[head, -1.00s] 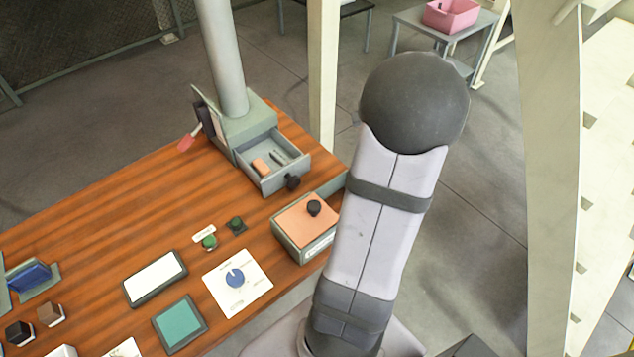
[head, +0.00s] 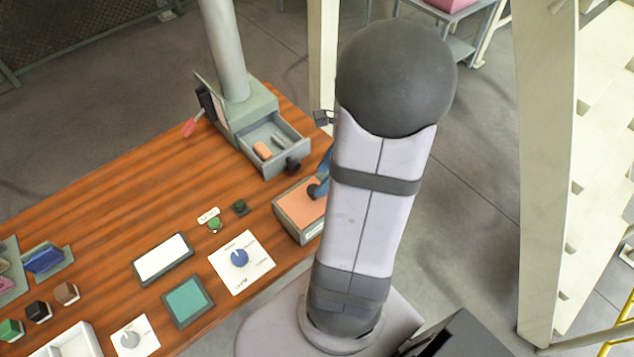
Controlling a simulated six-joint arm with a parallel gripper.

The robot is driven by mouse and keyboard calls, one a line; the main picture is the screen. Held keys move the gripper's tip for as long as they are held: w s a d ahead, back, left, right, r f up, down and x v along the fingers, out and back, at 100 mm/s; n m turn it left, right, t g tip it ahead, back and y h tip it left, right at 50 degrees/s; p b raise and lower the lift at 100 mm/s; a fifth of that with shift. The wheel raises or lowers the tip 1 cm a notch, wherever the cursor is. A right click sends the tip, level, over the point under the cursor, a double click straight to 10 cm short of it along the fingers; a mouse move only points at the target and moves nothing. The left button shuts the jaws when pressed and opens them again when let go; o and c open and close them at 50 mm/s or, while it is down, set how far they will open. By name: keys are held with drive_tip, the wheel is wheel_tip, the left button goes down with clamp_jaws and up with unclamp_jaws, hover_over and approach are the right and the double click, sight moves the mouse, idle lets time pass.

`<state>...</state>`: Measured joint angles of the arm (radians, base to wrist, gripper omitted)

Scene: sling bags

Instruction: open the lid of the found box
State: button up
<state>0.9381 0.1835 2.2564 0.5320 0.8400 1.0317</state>
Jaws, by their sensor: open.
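The found box (head: 290,222) is a grey-green box at the right edge of the wooden table, with an orange lid (head: 296,203). The lid lies shut on the box. Its dark round knob (head: 316,190) is partly covered. My gripper (head: 325,173) shows only as a blue sliver just above the knob, coming from behind my forearm. Most of it is hidden by the forearm. It is open, and I cannot tell whether it touches the knob.
A grey pulled-out drawer (head: 272,152) with a black knob stands just behind the box, holding small items. A dial card (head: 242,262), a white pad (head: 162,259), a teal pad (head: 188,301) and small buttons lie to the left.

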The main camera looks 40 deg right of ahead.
sight(314, 189)
drive_tip(key=shift+x, duration=2.35)
drive_tip(key=shift+c, duration=0.3)
clamp_jaws()
drive_tip(key=d+p, duration=0.3)
drive_tip(key=d, duration=0.7)
drive_tip(key=shift+d, duration=0.25)
drive_tip(key=shift+o, duration=0.3)
unclamp_jaws()
drive_tip(key=shift+r, duration=0.1)
drive_tip(key=b+v, duration=0.2)
drive_tip(key=v, duration=0.5)
